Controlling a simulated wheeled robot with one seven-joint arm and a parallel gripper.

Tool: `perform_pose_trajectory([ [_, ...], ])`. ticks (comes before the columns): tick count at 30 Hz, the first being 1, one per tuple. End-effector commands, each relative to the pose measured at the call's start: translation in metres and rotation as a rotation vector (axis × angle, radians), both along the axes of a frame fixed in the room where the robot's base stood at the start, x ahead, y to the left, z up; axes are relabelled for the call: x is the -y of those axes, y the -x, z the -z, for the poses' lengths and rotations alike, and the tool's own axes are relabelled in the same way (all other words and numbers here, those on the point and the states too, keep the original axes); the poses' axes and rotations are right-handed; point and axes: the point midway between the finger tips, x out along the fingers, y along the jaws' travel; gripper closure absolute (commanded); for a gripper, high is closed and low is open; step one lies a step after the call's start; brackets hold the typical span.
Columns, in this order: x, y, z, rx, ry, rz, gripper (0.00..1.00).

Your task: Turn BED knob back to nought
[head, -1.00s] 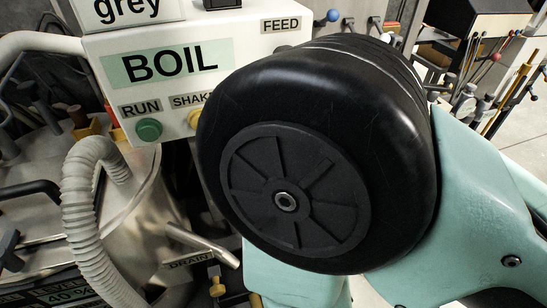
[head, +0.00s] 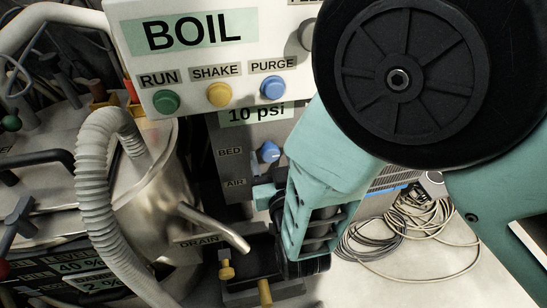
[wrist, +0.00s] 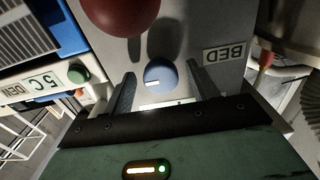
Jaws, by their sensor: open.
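The BED knob (head: 269,151) is a small blue knob on the grey panel beside its BED label (head: 229,152), below the 10 psi sign. In the wrist view the BED knob (wrist: 160,76) has a short white mark pointing left in the picture, and the BED label (wrist: 227,54) appears upside down. My gripper (wrist: 162,78) is open, its two fingers on either side of the knob. I cannot tell whether they touch it. In the head view my arm hides part of the panel, and the fingers are hard to make out.
A red ball (wrist: 120,10) sits close to the knob in the wrist view. Above the panel is the BOIL box (head: 222,60) with green, yellow and blue buttons. A ribbed hose (head: 92,190) and steel vessel stand left. Coiled cables (head: 410,225) lie on the floor right.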

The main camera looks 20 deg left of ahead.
Motion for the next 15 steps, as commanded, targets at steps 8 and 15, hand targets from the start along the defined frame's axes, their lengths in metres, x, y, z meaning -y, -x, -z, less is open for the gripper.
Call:
perform_pose_trajectory([
  [8, -0.0005, -0.0005, -0.0002, 0.000, 0.000, 0.000, 0.47],
  [15, -0.0004, -0.0002, -0.0001, 0.000, 0.000, 0.000, 0.85],
])
